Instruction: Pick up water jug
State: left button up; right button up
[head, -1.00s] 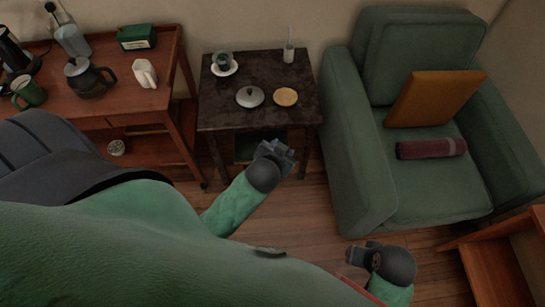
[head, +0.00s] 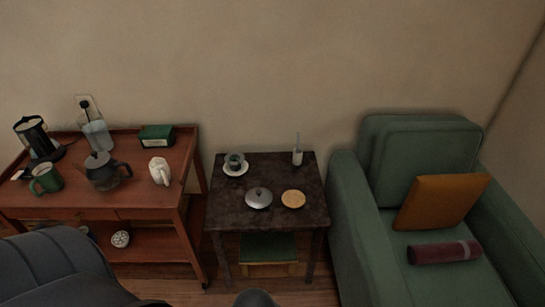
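A clear jug-like vessel (head: 96,135) with a dark stem or stopper stands at the back of the wooden cart, against the wall. A dark-handled pot (head: 102,173) with a lid stands in front of it on the cart. I cannot tell for certain which of them is the water jug. Neither of my grippers shows now; only a dark rounded part at the bottom edge, likely of my arm, is visible.
The red-brown cart (head: 130,199) also holds a kettle-like appliance (head: 33,136), a green mug (head: 47,180), a white pitcher (head: 159,172) and a green box (head: 156,136). Right of it stand a dark side table (head: 230,213) with small dishes and a green armchair (head: 358,220).

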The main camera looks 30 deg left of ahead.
aim_at(92, 124)
jog(key=u, duration=2.15)
